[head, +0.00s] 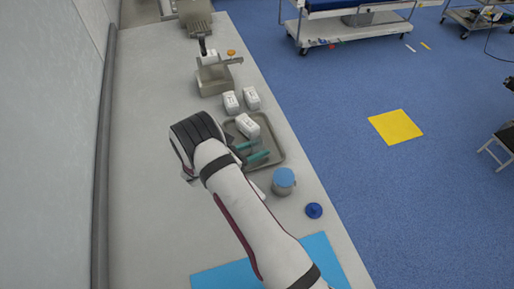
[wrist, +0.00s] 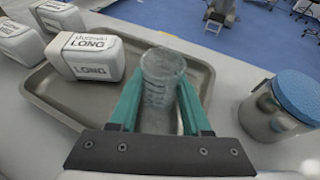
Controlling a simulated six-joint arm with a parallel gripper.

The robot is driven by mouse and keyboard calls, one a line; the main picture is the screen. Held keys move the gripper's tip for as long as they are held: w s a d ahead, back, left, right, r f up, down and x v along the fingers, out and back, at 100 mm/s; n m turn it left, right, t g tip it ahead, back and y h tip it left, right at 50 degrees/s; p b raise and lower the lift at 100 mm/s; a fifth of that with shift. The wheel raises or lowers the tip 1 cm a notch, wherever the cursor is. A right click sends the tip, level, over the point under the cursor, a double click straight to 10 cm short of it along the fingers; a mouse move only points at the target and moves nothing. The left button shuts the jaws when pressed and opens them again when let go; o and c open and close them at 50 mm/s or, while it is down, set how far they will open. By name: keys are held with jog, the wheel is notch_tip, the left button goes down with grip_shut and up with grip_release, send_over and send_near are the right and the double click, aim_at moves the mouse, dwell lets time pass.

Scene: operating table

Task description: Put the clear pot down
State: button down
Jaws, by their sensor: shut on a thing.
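The clear pot (wrist: 163,75) is a ribbed, see-through cup, upright between the two teal fingers of my gripper (wrist: 160,95) in the wrist view. My gripper is shut on it. In the head view my gripper (head: 252,151) is over the grey tray (head: 277,152), and I cannot make out the pot there. The tray also shows in the wrist view (wrist: 57,108), behind and around the pot. I cannot tell whether the pot's base touches the tray; the gripper's dark bar hides its lower part.
A white box (wrist: 92,57) marked LONG is on the tray, left of the pot. Two more boxes (head: 231,102) (head: 251,97) stand beyond it. A blue-lidded jar (head: 284,182) stands beside the tray. A blue lid (head: 314,210) and blue mat (head: 335,257) lie nearer. The table's left side is clear.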

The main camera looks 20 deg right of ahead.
jog(key=shift+c, duration=1.8)
grip_release()
jog(key=shift+r, duration=0.2)
jog(key=v, duration=1.1)
jog(key=shift+s+a, duration=0.1)
jog(key=shift+a, duration=0.1)
jog(key=s+d+r+m+g+y, duration=0.4)
jog(key=s+d+r+m+g, duration=0.25)
jog(key=s+r+m, duration=0.55)
jog(key=s+a+r+m+y, duration=0.1)
jog(key=s+a+m+y, duration=0.1)
jog(key=s+m, duration=0.3)
jog(key=s+a+r+m+t+y, duration=0.1)
jog(key=s+a+r+m+y, duration=0.1)
jog(key=s+m+y, duration=0.2)
jog(key=s+a+r+m+y, duration=0.2)
jog(key=s+a+m+y, duration=0.1)
jog(key=s+m, duration=0.4)
jog(key=shift+s+y, duration=0.6)
jog(key=shift+s, duration=0.5)
